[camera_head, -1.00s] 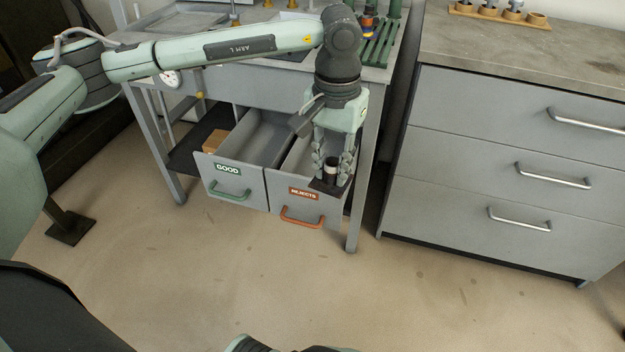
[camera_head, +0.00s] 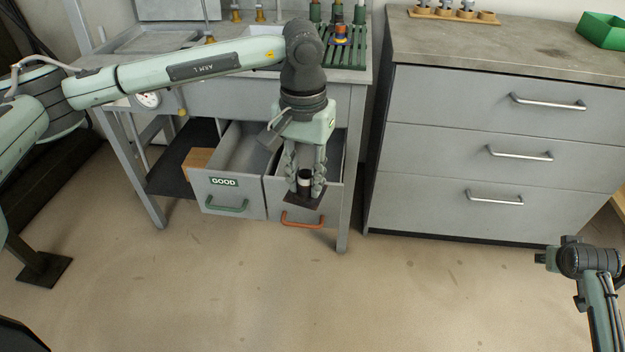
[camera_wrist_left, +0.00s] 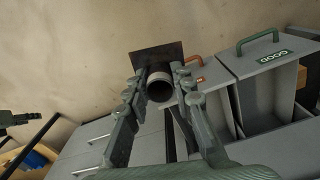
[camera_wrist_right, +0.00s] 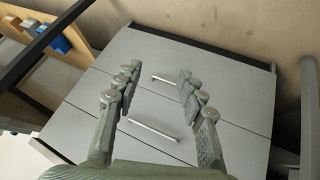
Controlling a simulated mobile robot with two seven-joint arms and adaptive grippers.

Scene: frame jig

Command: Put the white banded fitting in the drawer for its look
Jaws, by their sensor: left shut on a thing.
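My left gripper (camera_head: 304,188) points down, shut on the fitting (camera_head: 304,177), a short pale cylinder with a dark band. A dark square plate (camera_head: 303,200) shows at the fitting's lower end. In the left wrist view the fitting's round open end (camera_wrist_left: 160,90) sits between the fingers. The left drawer, labelled GOOD (camera_head: 224,182), has a green handle (camera_head: 227,205). Both drawers are pulled out. My right gripper (camera_wrist_right: 157,75) is open and empty.
A grey cabinet (camera_head: 480,140) with closed drawers stands to the right, also facing my right gripper. A brown block (camera_head: 198,158) lies left of the GOOD drawer. The floor in front is clear.

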